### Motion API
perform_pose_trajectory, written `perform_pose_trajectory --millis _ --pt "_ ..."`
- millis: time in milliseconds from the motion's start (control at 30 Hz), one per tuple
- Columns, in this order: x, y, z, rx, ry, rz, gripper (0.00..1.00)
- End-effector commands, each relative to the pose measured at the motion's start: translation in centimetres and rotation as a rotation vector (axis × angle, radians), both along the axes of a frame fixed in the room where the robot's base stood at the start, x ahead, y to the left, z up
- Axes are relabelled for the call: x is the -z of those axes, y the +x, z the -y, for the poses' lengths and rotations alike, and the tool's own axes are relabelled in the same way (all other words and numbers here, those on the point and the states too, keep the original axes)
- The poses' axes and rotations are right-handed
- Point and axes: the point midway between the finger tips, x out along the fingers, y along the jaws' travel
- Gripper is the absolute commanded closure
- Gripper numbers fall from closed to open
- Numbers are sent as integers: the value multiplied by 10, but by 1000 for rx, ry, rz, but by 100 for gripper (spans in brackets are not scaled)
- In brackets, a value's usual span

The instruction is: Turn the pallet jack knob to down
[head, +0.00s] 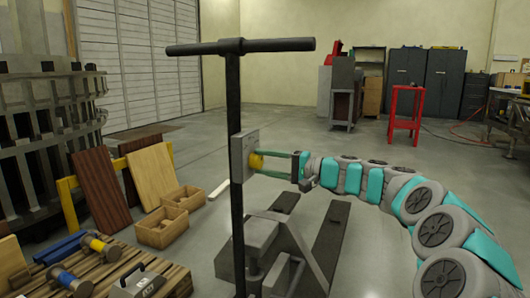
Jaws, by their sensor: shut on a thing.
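The pallet jack stands upright in the middle of the head view, with a dark post and a T-shaped handle (240,47) at its top. A grey plate (240,154) is fixed on the post about halfway up.
The jack's grey body and dark forks (330,240) spread low behind the post. On the left are wooden boards (100,188), open wooden boxes (162,226) and a pallet with hammers (70,280). A red stand (404,114) is farther back. The floor between is open.

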Motion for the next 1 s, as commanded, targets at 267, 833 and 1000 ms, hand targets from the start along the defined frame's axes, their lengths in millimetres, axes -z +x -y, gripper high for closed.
perform_pose_trajectory --millis 267,833,1000 --pt "-3 1 1 4 41 -110 99" --pt "0 1 1 3 54 -144 99" --pt "0 1 1 2 53 -143 29"
